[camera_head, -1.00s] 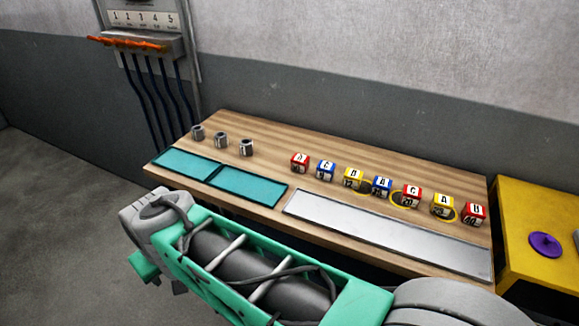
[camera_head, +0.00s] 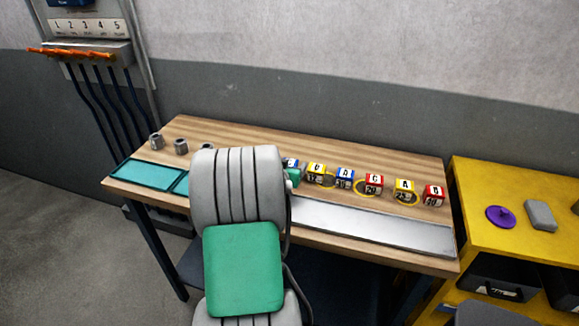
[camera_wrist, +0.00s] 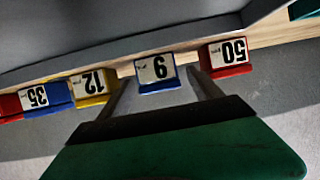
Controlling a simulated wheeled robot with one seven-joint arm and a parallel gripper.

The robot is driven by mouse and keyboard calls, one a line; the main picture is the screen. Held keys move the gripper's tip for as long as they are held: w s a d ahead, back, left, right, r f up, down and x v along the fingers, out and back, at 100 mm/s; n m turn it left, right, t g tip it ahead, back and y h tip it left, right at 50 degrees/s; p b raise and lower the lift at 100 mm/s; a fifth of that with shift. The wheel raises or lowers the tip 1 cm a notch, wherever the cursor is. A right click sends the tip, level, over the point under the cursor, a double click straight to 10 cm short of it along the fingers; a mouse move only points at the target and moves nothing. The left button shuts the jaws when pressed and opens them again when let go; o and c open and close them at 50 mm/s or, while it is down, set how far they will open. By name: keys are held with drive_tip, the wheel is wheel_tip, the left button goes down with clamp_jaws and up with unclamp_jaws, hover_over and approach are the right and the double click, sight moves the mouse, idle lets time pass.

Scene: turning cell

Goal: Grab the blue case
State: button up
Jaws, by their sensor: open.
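In the wrist view, a blue case (camera_wrist: 157,86) with a white numbered label stands between the two grey fingers of my open gripper (camera_wrist: 161,80). In the head view, this blue case (camera_head: 291,163) shows only partly beside my arm, which hides the rest. A second blue case (camera_head: 345,179) stands farther right in the row; it also shows in the wrist view (camera_wrist: 45,98) at the left. I cannot tell whether the fingers touch the nearer case.
A yellow case (camera_head: 316,172) and a red case (camera_wrist: 229,69) flank the nearer blue one closely. More red and yellow cases, some by yellow rings, continue right. A pale strip (camera_head: 380,225) lies in front on the wooden table (camera_head: 250,134). Grey cylinders (camera_head: 156,141) and a teal tray (camera_head: 147,174) are left.

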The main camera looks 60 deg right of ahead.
drive_tip(key=shift+d+f, duration=0.4)
drive_tip(key=shift+d, duration=0.1)
drive_tip(key=shift+r, duration=0.1)
drive_tip(key=shift+a, duration=0.1)
drive_tip(key=shift+c, duration=0.5)
drive_tip(key=shift+w, duration=0.1)
drive_tip(key=c, duration=1.5)
